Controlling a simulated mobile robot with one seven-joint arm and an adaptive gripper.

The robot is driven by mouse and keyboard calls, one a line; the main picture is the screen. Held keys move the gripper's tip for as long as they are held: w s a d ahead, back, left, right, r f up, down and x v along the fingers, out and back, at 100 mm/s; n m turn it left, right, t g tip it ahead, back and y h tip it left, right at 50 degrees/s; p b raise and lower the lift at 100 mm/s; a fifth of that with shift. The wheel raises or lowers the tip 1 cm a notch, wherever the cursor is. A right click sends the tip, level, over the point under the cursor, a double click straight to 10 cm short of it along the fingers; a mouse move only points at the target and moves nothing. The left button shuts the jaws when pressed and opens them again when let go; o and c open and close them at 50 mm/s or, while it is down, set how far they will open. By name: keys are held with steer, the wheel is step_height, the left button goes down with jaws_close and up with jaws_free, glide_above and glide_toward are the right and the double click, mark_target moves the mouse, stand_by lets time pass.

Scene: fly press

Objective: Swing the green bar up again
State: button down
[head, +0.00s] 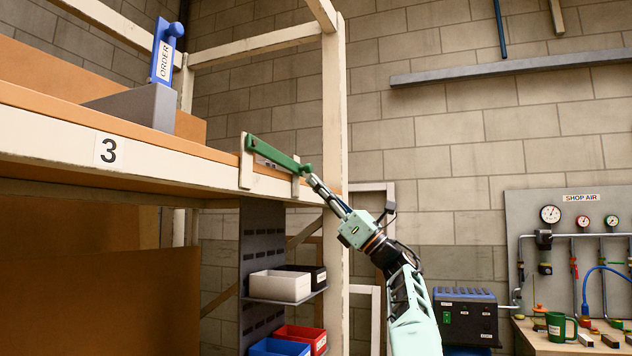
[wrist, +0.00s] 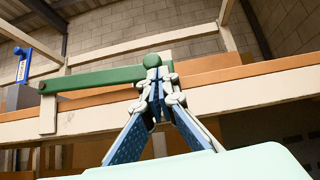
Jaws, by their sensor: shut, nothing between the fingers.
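The green bar (head: 275,155) lies nearly level along the front edge of the shelf marked 3, its left end at a cream plate (head: 246,168) and its round knob at the right end. It slopes slightly down to the right in the head view. In the wrist view the green bar (wrist: 100,77) runs from a pivot at left to the knob (wrist: 152,60) at right. My gripper (head: 312,179) is at the knob end, just below it. In the wrist view my gripper (wrist: 158,84) has its fingertips together under the knob; I cannot tell whether they touch it.
A blue upright lever labelled ORDER (head: 163,58) stands on a grey base on the shelf (head: 60,135). A cream post (head: 335,110) rises close behind my gripper. Bins (head: 280,285) hang below on a grey panel. A bench with a green mug (head: 560,326) is at right.

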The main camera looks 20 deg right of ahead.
steer(key=shift+w+d+r+p, duration=0.1)
steer(key=shift+d+r+p, duration=0.05)
steer(key=shift+r+p, duration=0.55)
steer(key=shift+w+d+r+p, duration=0.1)
steer(key=shift+r+p, duration=0.5)
steer(key=shift+p, duration=0.1)
steer(key=shift+r, duration=0.1)
steer(key=shift+a, duration=0.1)
steer(key=shift+f+b, duration=0.95)
steer(key=shift+b, duration=0.2)
steer(key=s+d+f+b, duration=0.1)
steer(key=d+f+b, duration=0.5)
steer(key=d+f, duration=0.2)
steer(key=shift+s+f, duration=0.3)
steer(key=shift+f, duration=0.3)
